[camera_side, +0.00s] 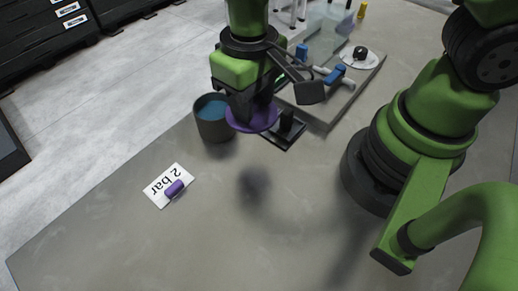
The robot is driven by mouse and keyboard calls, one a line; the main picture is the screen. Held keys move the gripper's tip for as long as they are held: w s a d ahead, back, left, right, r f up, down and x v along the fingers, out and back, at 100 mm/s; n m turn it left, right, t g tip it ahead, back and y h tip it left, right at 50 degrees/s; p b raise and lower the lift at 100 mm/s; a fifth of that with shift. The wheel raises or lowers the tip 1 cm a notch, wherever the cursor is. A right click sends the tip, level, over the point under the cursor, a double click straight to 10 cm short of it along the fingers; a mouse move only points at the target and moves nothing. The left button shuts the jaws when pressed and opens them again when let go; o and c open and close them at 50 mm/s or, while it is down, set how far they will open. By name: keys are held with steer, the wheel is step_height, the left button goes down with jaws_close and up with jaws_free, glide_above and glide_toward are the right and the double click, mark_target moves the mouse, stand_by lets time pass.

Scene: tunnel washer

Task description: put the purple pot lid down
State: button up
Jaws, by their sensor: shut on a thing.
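The purple pot lid (240,124) is a flat round disc under my gripper (252,108). My gripper points down and is shut on the lid from above; the fingertips and the grasped part are mostly hidden behind the wrist parts. The lid appears roughly level and held above the table, between a grey pot and a small black tray. A dark blurred shadow lies on the table below and in front of it.
The grey pot (214,131) with blue content stands just left of the lid. A black tray (288,139) with an upright black piece is close on the right. The front table is clear.

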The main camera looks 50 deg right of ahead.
glide_above(260, 158)
step_height(260, 158, down, 6)
steer(key=shift+f, duration=2.25)
steer(key=shift+f, duration=0.1)
steer(key=o, duration=0.9)
